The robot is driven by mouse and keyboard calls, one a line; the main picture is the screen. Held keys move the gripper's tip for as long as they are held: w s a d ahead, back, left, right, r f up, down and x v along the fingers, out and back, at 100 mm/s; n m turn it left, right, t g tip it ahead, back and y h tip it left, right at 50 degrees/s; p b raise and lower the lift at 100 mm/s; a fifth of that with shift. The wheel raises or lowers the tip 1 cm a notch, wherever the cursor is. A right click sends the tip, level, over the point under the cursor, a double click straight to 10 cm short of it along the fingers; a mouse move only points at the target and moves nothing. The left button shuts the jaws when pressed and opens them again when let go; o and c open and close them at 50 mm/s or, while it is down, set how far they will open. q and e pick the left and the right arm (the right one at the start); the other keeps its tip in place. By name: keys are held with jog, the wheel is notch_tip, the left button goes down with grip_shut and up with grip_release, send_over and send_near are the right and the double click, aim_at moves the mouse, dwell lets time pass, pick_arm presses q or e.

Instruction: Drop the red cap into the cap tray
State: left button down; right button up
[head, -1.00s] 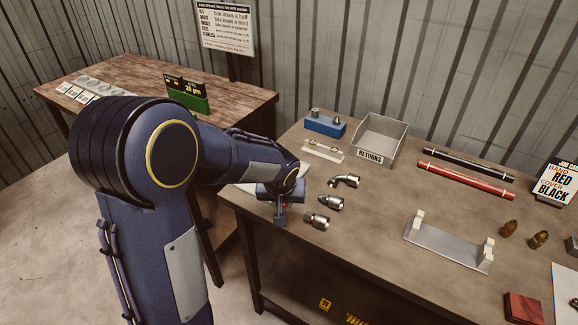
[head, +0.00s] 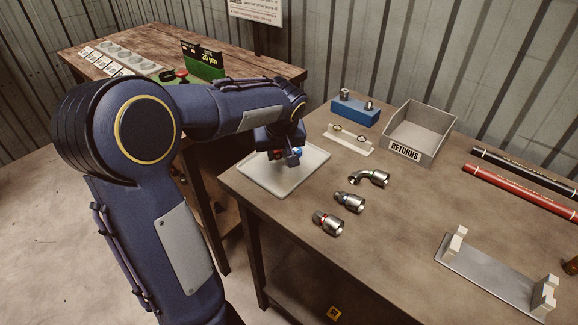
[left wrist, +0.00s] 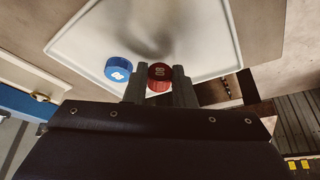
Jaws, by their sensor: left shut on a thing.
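My left gripper (head: 284,157) is over the white cap tray (head: 262,182) on the near-left part of the workbench. In the left wrist view its fingers (left wrist: 159,88) are shut on the red cap (left wrist: 159,72), one finger on each side. In the head view the cap is mostly hidden by the fingers. A blue cap (left wrist: 118,68) lies in the tray beside the red one, close to the left finger in the wrist view. The gap between the red cap and the tray floor is hard to judge. My right gripper is not in view.
Behind are a white holder (head: 348,142), a blue block (head: 355,109) and the grey RETURNS bin (head: 420,130). A metal cradle (head: 492,275) stands at front right.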

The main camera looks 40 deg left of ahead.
pick_arm(q)
jog(key=shift+f, duration=0.7)
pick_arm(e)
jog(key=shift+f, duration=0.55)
pick_arm(q)
jog(key=c, duration=1.1)
grip_release()
jog(key=v, duration=0.8)
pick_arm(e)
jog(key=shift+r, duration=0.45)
